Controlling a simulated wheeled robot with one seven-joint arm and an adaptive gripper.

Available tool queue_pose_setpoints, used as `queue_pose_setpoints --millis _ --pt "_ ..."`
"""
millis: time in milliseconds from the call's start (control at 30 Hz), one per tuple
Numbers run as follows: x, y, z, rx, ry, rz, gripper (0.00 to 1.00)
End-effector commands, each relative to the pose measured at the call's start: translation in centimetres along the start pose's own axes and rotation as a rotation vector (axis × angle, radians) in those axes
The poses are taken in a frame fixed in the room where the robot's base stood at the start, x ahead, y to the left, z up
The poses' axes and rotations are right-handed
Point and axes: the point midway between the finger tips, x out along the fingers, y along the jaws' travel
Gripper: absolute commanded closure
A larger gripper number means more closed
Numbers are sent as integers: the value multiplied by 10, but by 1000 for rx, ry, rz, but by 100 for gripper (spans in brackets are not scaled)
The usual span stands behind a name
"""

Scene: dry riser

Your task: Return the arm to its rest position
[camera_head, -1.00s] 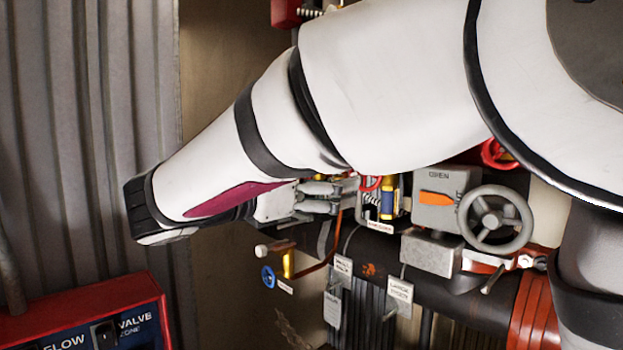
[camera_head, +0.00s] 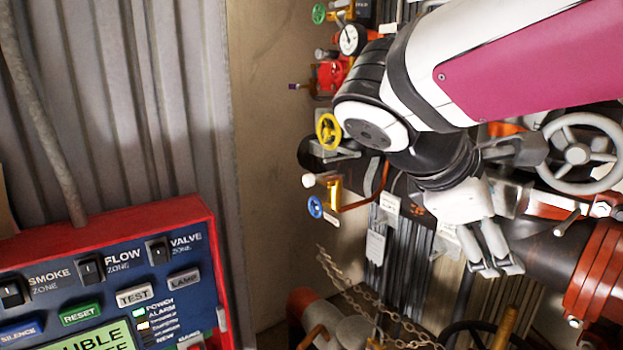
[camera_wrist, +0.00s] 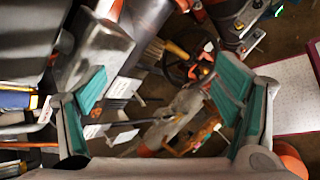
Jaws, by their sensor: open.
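My gripper (camera_head: 492,250) hangs from my bent white and magenta arm at the right of the head view, its fingers pointing down. It is in front of the dark pipe and grey ribbed panels. In the wrist view my gripper (camera_wrist: 165,110) shows two teal-padded fingers spread wide with nothing between them. Beyond them are hanging tags, pipework and a dark round wheel, partly blurred. Part of the valve area behind my arm is hidden.
A grey handwheel (camera_head: 580,153) and an orange-red pipe coupling (camera_head: 598,275) are close right of my gripper. A yellow wheel (camera_head: 328,131) and blue wheel (camera_head: 315,207) are left of it. A red-framed control panel (camera_head: 110,285) fills the lower left. A chain (camera_head: 350,300) hangs below.

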Motion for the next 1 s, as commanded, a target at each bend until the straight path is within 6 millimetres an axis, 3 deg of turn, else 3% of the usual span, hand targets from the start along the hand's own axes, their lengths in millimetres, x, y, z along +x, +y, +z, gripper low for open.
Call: queue_pose_setpoints --millis 200,300,400,600,1000 --pt "27 -78 -4 523 254 -261 17" --pt "28 -105 -16 799 373 -388 17" --pt "26 -119 -28 1029 468 -490 17" --pt "20 -128 -38 1270 564 -600 17" --pt "19 -128 -39 1290 571 -612 17"
